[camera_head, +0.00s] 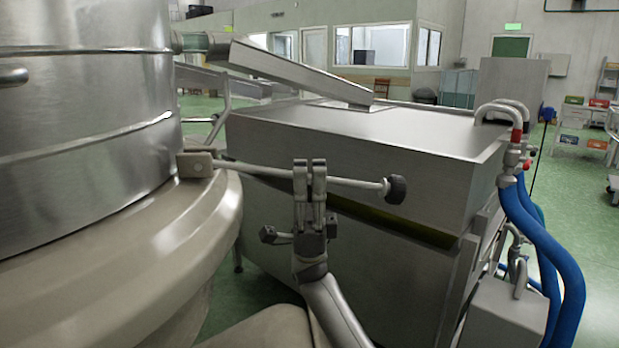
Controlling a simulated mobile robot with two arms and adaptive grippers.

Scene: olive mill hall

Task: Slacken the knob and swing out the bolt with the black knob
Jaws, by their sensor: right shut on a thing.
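The bolt (348,183) is a thin metal rod. It runs from a small block (195,164) on the rim at the left, out to the right. The black knob (396,189) sits at its free right end, clear of the drum's wall. My right gripper (309,178) comes up from below and is shut on the bolt's rod, about midway between the block and the knob. The fingers hide a short piece of the rod. My left gripper is not in view.
A large steel drum (85,120) with a broad beige rim (130,235) fills the left. A boxy steel machine (390,155) stands close behind the bolt. Blue hoses (545,250) hang at the right. Green floor (595,230) lies open at the far right.

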